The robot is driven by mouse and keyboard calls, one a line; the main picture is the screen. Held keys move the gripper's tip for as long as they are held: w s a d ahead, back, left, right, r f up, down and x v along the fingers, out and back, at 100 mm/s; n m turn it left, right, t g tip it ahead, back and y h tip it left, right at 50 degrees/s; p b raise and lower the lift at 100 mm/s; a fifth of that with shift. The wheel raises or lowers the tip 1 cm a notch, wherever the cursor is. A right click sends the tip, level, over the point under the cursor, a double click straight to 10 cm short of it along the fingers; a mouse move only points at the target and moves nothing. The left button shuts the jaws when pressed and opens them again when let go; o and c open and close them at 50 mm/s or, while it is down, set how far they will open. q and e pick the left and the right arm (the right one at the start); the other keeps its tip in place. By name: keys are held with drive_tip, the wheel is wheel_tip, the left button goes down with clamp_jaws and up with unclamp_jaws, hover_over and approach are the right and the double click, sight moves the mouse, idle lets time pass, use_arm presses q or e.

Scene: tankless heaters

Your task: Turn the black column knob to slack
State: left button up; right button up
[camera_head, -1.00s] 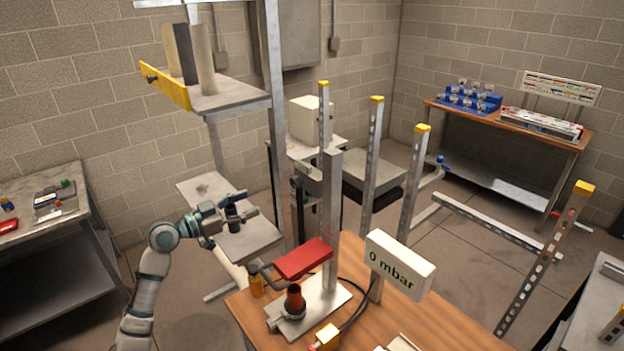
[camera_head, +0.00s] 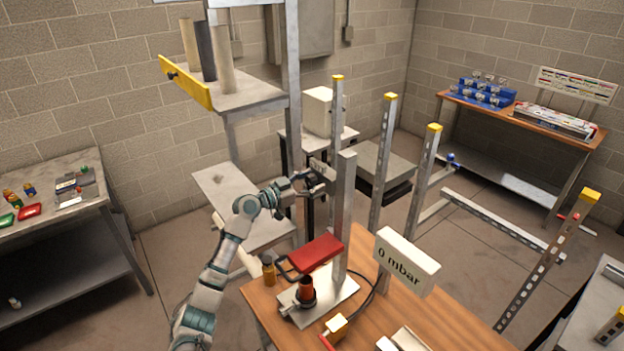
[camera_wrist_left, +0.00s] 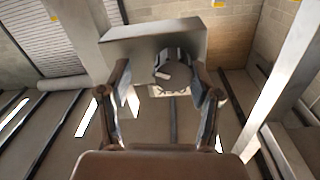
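The dark round knob (camera_wrist_left: 173,72) shows in the left wrist view on the face of a grey metal box (camera_wrist_left: 130,44), with a pale label partly visible below it and a light mark on its front. My left gripper (camera_wrist_left: 164,85) is open, with one finger to each side of the knob in this view; whether they touch it I cannot tell. In the head view my left gripper (camera_head: 318,184) is beside the upright metal column (camera_head: 344,215); the knob is not clearly visible there. My right gripper is not in view.
Slotted posts with yellow caps stand around the column. A metal shelf (camera_head: 240,92) stands behind my arm. A side table (camera_head: 50,235) is at the left.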

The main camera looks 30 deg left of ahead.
use_arm(q)
drive_tip(key=shift+w+a+f, duration=0.1)
drive_tip(key=shift+a+f, duration=0.15)
drive_tip(key=shift+a, duration=0.5)
drive_tip(key=shift+w+a+f, duration=0.1)
drive_tip(key=shift+a+f, duration=0.15)
drive_tip(key=shift+a, duration=0.5)
drive_tip(key=c, duration=0.4)
drive_tip(key=shift+s+d+r, duration=0.15)
drive_tip(key=shift+d, duration=0.05)
drive_tip(key=c, duration=0.4)
drive_tip(key=shift+d+r, duration=0.35)
drive_tip(key=shift+d, duration=0.4)
drive_tip(key=c, duration=0.4)
drive_tip(key=shift+o, duration=0.2)
drive_tip(key=shift+a, duration=0.2)
drive_tip(key=shift+f, duration=0.1)
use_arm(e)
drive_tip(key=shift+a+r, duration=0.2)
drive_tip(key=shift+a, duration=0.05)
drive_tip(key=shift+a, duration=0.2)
